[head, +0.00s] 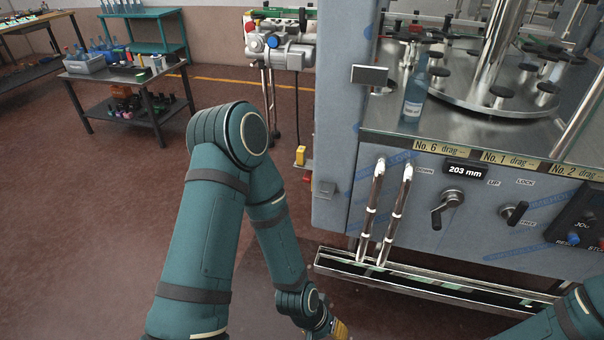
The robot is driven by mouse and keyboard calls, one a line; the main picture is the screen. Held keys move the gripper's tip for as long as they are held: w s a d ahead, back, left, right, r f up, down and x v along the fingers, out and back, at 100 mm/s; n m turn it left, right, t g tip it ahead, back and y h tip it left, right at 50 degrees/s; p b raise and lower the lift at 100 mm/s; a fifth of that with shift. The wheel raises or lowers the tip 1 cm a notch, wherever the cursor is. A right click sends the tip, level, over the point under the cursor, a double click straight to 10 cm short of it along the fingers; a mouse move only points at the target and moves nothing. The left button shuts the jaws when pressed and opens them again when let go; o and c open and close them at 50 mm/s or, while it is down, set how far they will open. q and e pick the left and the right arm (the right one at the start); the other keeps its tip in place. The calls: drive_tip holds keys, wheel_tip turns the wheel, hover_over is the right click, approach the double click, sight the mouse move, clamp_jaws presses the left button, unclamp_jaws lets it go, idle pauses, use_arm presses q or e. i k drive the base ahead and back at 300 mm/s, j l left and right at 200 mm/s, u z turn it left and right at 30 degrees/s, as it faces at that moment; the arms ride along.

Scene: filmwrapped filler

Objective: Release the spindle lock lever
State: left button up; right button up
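The spindle lock lever (515,213) is a short dark handle on the grey front panel of the filling machine, at the right in the head view. It sits between a LOCK label (525,182) above and a FREE label (529,223) below. The handle is tilted, with its upper end to the right, nearer the LOCK label. Nothing touches it. My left arm reaches down to the bottom edge, where its wrist leaves the picture; its fingers are not visible. Only a piece of my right arm shows at the bottom right corner, and its gripper is out of view.
Left of the lever are a crank (446,207) with UP and DOWN labels and a 203 mm display (465,169). Two steel tubes (385,215) lean from the panel into a drip tray (430,284). A bottle (415,92) stands above. Open floor lies left.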

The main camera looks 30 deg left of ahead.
sight(515, 218)
drive_tip(key=j, duration=0.5)
drive_tip(key=k+j, duration=0.1)
drive_tip(key=j, duration=0.45)
drive_tip(key=k+j+z, duration=0.1)
drive_tip(key=j, duration=0.95)
drive_tip(key=k+j+z, duration=0.1)
drive_tip(key=j, duration=0.4)
drive_tip(key=i+l+z, duration=0.35)
drive_tip(key=l+z, duration=0.15)
drive_tip(key=i+l+z, duration=0.5)
